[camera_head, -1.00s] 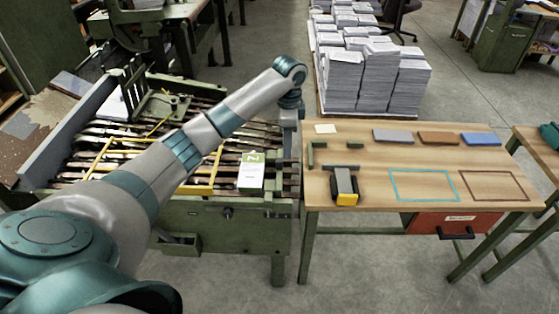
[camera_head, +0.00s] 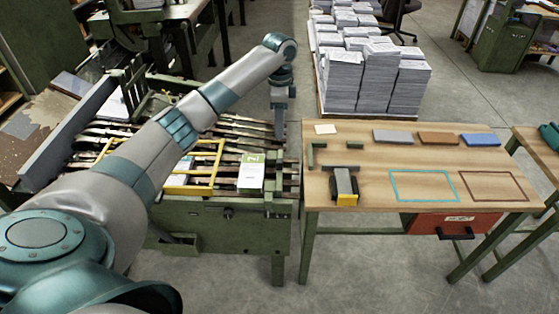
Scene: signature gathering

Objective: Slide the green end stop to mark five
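My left gripper (camera_head: 279,132) points down over the right edge of the green machine (camera_head: 215,215), near the wooden table's left edge. Its fingers look close together, but they are too small to tell open from shut, and nothing clear shows in them. I cannot tell for sure which part is the green end stop. A green upright frame (camera_head: 135,95) stands at the back left of the machine bed, and small green bars (camera_head: 311,155) lie at the table's left. No mark numbers can be read. My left arm hides part of the bed. My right gripper is out of view.
A yellow frame (camera_head: 221,165) and a white block with a green label (camera_head: 250,175) sit on the slatted bed. The wooden table (camera_head: 370,160) carries grey, brown and blue slabs and a black-yellow tool (camera_head: 344,185). Paper stacks (camera_head: 360,80) stand behind.

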